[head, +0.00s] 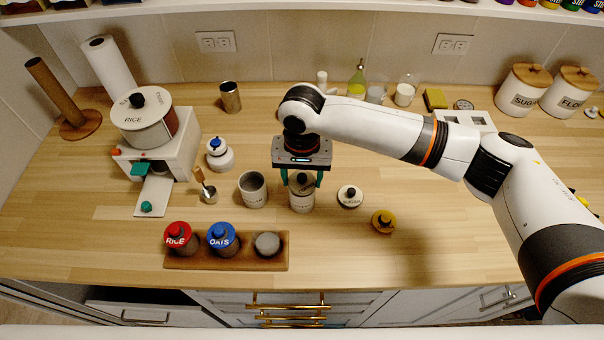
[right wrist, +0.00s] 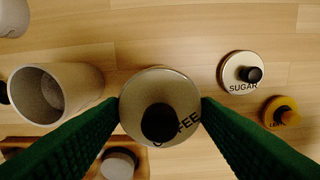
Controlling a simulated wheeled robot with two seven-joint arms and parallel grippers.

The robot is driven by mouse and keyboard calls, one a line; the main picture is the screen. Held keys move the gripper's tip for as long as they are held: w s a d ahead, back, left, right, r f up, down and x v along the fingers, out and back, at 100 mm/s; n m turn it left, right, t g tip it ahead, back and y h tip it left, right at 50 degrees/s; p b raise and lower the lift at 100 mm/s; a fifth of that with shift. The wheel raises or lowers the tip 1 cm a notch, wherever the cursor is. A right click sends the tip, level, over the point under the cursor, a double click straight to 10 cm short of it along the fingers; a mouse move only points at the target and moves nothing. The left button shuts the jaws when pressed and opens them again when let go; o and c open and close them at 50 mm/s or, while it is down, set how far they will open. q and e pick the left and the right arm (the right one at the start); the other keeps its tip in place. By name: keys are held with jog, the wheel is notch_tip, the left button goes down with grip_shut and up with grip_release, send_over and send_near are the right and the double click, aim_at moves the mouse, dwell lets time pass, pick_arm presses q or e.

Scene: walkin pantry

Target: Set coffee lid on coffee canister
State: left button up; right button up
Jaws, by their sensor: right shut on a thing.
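The coffee lid (right wrist: 178,90) is a pale disc marked COFFEE with a black knob. In the right wrist view it sits between the two green fingers of my right gripper (right wrist: 160,103), which are shut on its sides. In the head view my right gripper (head: 303,182) points down over the coffee canister (head: 301,204), a pale, labelled cylinder standing upright on the counter. The lid is at the canister's mouth, roughly lined up with it. I cannot tell whether it rests on the rim or hovers just above. The lid hides the canister in the wrist view. My left gripper is not in view.
An open grey canister (head: 253,190) stands close on the left. The sugar lid (head: 350,196) and a yellow lid (head: 384,221) lie on the right. A wooden tray (head: 213,264) in front holds red- and blue-lidded jars. The counter's right front is clear.

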jog(key=shift+f, duration=0.3)
jog(key=o, duration=1.4)
jog(key=shift+o, duration=0.2)
jog(key=shift+r+p, duration=3.5)
jog(key=shift+p, duration=1.05)
